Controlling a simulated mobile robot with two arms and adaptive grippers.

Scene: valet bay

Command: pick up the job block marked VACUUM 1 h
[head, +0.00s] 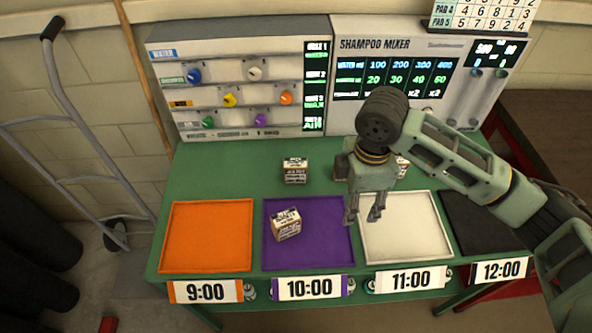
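Several small job blocks with dark print are on the green table, but their lettering is too small for me to read, so I cannot tell which is VACUUM 1 h. One block (295,170) stands behind the purple tray. Another block (286,224) sits in the purple 10:00 tray (338,255), slightly turned. A further block (402,167) is mostly hidden behind my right gripper. My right gripper (363,215) points down over the left part of the white 11:00 tray (425,250), its fingers apart and empty. My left gripper is out of view.
The orange 9:00 tray (207,236) and the dark 12:00 tray (480,222) flank the others. A water panel (240,80) and a shampoo mixer (425,75) line the back. The green table (225,175) is bare at left. A hand truck (75,130) stands left.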

